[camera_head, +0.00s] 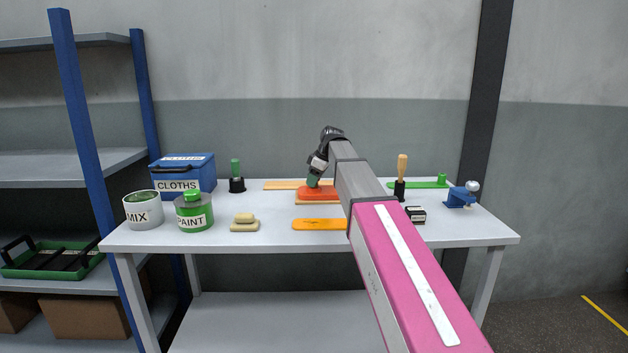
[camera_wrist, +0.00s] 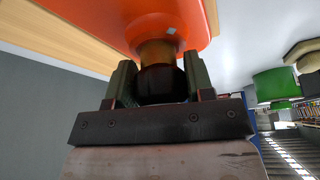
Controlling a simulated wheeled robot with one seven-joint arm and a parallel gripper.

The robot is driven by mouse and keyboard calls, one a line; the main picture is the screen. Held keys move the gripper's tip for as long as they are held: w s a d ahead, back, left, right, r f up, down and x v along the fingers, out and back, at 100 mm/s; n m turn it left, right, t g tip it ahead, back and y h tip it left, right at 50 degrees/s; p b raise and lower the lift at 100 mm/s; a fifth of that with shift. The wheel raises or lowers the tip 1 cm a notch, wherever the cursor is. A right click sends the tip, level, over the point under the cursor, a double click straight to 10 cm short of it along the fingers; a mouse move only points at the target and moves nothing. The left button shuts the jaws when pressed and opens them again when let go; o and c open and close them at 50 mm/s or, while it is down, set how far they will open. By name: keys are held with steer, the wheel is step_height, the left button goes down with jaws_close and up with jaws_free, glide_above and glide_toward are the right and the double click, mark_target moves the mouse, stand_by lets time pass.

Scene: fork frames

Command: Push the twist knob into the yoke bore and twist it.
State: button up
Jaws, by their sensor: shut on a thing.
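The twist knob has a dark round head (camera_wrist: 162,84) and a short amber neck in the wrist view. My gripper (camera_wrist: 159,72) is shut on the dark head, with one green finger on each side. The neck meets a raised round boss on the orange-red yoke (camera_wrist: 112,18); part of the neck shows between boss and head. How deep it sits in the bore is hidden. In the head view the yoke (camera_head: 318,194) lies on the table, and my gripper (camera_head: 314,178) reaches down onto its top; the knob is hidden there.
Wooden strips (camera_head: 284,184) lie by the yoke. An orange strip (camera_head: 318,224) lies in front. A wooden-handled tool (camera_head: 402,166), black box (camera_head: 416,214) and blue clamp (camera_head: 459,197) stand right. Paint can (camera_head: 194,212), mix bucket (camera_head: 143,210) and cloths box (camera_head: 183,175) stand left.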

jaws_close()
steer(key=shift+n+g, duration=0.3)
steer(key=shift+n, duration=0.6)
steer(key=shift+n+g, duration=0.4)
steer(key=shift+n, duration=0.5)
steer(key=shift+n, duration=0.4)
steer(key=shift+n+g, duration=0.4)
steer(key=shift+n, duration=0.1)
